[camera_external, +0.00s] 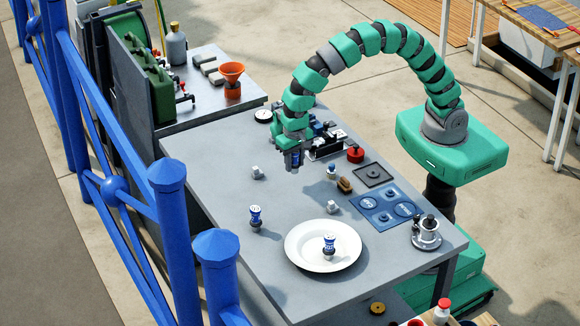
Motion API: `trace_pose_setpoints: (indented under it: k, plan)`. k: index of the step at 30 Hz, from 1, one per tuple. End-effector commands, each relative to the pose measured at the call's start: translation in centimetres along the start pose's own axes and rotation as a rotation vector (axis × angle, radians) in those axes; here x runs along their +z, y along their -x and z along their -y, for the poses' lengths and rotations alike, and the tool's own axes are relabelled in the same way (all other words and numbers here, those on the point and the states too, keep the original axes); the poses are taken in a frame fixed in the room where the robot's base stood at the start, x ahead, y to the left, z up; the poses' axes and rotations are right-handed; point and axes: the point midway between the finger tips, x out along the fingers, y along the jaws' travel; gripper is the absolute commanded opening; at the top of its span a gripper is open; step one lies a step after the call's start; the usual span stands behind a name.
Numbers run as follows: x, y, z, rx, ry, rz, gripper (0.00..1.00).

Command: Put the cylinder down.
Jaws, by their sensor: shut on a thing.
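My gripper (292,163) points down above the far middle part of the grey table (210,155). It is shut on a small dark blue cylinder (294,158), partly hidden by the jaws. The cylinder's exact height above the table is hard to tell.
Small light blocks (257,172) (332,207) lie on the table. A blue panel (385,206), a dark square tray (375,175), a red knob-like part (355,154) and a metal device (426,233) take up the right side. The left middle is mostly clear. A blue railing (168,235) runs alongside.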

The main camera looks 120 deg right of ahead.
Motion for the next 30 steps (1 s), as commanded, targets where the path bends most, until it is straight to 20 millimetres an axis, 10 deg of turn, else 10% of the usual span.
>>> trace_pose_setpoints:
  k: [16,30]
  plan:
    - [1.9,0.3,-1.4,0.001,0.024,0.0,0.08]
    - [18.8,0.8,-2.4,0.004,0.27,0.0,0.08]
